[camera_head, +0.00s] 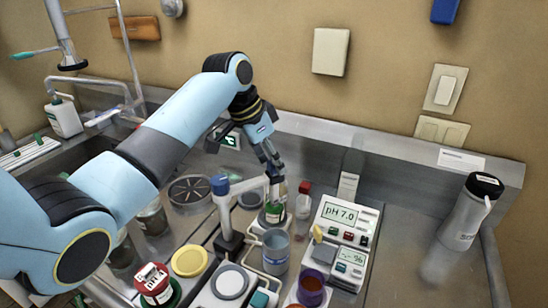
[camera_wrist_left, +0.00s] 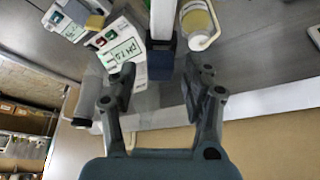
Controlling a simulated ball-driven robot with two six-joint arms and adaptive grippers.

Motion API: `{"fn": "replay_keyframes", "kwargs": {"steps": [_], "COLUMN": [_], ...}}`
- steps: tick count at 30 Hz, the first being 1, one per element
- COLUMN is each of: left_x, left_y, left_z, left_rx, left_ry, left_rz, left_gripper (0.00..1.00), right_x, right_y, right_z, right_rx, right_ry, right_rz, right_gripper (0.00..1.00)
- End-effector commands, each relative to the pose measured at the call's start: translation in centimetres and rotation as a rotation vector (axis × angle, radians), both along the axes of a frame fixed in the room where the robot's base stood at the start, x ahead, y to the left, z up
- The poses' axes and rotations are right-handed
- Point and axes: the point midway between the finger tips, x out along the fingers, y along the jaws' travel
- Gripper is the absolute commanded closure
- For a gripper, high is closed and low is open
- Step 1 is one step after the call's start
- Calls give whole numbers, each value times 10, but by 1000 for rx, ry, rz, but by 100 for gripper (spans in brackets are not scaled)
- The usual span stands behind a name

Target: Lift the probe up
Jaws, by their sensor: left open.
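My left gripper (camera_head: 275,178) is open and points down at the end of a pale horizontal arm on a blue-topped stand (camera_head: 221,187). In the left wrist view, my left gripper (camera_wrist_left: 162,84) has its two fingers apart. A dark blue block (camera_wrist_left: 161,60) at the end of a white bar (camera_wrist_left: 163,18) shows in line with the gap between them. I cannot tell whether a finger touches it. The probe cannot be told apart clearly from the stand's arm end and the fingers. My right gripper is not in view.
A pH meter (camera_head: 339,213) reading 7.0 stands right of the gripper. A grey cup (camera_head: 276,250), a red-capped bottle (camera_head: 304,205), a yellow lid (camera_head: 189,261) and a red-lidded jar (camera_head: 154,284) crowd nearby. A grey flask (camera_head: 467,214) stands far right, with bare counter beside it.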

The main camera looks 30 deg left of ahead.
Motion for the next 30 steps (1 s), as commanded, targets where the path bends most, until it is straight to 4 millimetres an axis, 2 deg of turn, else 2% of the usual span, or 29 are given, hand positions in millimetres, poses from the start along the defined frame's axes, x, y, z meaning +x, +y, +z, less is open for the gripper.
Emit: {"fn": "replay_keyframes", "kwargs": {"steps": [4,12,23,30], "left_x": [3,3,3,3], "left_y": [-2,-2,-2,-2], "left_z": [-8,-9,-9,-9], "left_rx": [1,0,1,1], "left_ry": [0,-1,0,0], "left_rz": [0,0,0,0], "left_gripper": [50,51,98,100], "right_x": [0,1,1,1], "right_y": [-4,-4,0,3], "right_z": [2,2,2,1], "right_rx": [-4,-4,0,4], "right_ry": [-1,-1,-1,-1], "right_rz": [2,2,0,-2], "right_gripper": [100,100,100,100]}}
